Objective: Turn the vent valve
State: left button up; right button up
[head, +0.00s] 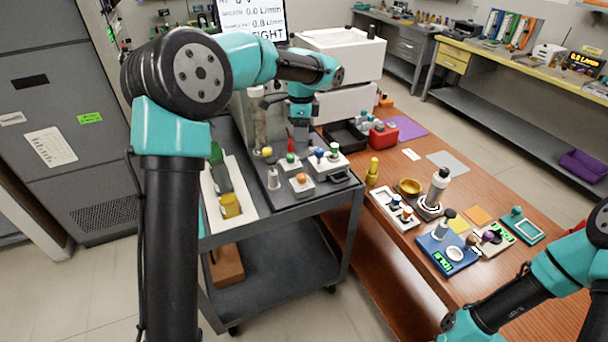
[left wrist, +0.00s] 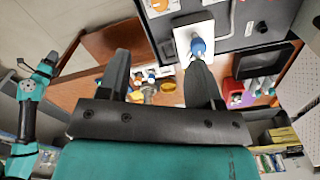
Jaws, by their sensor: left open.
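My left gripper (head: 301,133) hangs over the dark cart, pointing down; its two dark fingers stand apart and empty in the left wrist view (left wrist: 160,62). No label shows which one is the vent valve. In the left wrist view the blue knob (left wrist: 198,46) appears close to the right fingertip; I cannot tell whether they touch. My right arm enters at the lower right, its gripper out of view.
A glass column (head: 258,120) and a red-handled part (head: 290,139) stand near the left gripper. A black tray (head: 345,136) and red box (head: 383,135) lie to the right.

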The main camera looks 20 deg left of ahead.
aim_at(302, 175)
pick_arm(q)
jog(key=shift+f, duration=0.1)
notch_tip(302, 175, down, 17)
jog(key=shift+f, duration=0.2)
dwell(0.7)
jog(key=c, duration=0.9)
